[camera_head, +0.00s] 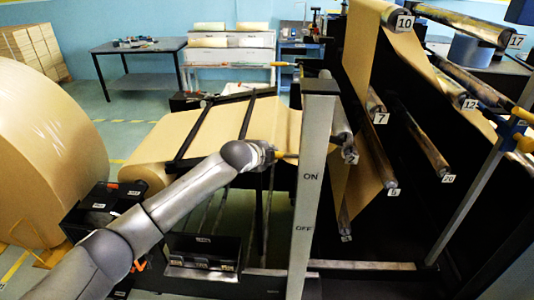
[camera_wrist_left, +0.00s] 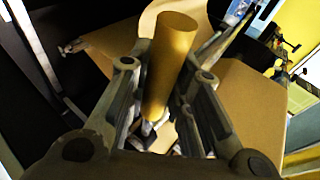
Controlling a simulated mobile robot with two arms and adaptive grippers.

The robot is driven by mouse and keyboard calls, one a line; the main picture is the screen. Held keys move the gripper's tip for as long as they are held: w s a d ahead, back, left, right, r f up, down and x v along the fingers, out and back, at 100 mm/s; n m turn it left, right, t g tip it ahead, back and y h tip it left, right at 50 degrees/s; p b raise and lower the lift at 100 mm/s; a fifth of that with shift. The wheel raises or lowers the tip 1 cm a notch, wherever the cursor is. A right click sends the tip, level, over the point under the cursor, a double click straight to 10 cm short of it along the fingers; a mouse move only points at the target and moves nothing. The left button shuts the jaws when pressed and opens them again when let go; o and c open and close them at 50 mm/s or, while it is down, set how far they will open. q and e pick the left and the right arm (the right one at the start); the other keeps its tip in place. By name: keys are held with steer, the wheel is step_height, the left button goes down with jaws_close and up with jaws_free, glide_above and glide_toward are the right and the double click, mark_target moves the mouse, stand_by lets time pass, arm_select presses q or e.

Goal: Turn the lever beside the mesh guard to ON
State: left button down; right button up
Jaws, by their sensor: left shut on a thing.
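A pale grey post (camera_head: 308,200) bears the word ON above the word OFF. My left gripper (camera_head: 272,153) is beside the left edge of the post, slightly above the ON label. A short yellow-tan bar, the lever handle (camera_head: 287,155), shows between it and the post. In the left wrist view the handle (camera_wrist_left: 172,60) is a smooth tan cylinder between the two fingers of my left gripper (camera_wrist_left: 168,88), which is shut on it. The lever's pivot is hidden. I cannot make out the mesh guard. My right gripper is not in view.
Brown paper (camera_head: 225,130) runs over a frame behind my left arm. A huge paper roll (camera_head: 45,150) stands at the left. Numbered rollers (camera_head: 415,135) fill the right side. A dark table (camera_head: 138,47) stands at the back, with open floor before it.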

arm_select(q)
steer(key=shift+w+r, duration=0.1)
steer(key=shift+r, duration=0.15)
steer(key=c, duration=1.5)
jaws_free()
steer(key=shift+o, duration=1)
steer(key=shift+f, duration=0.1)
steer(key=v, duration=1.2)
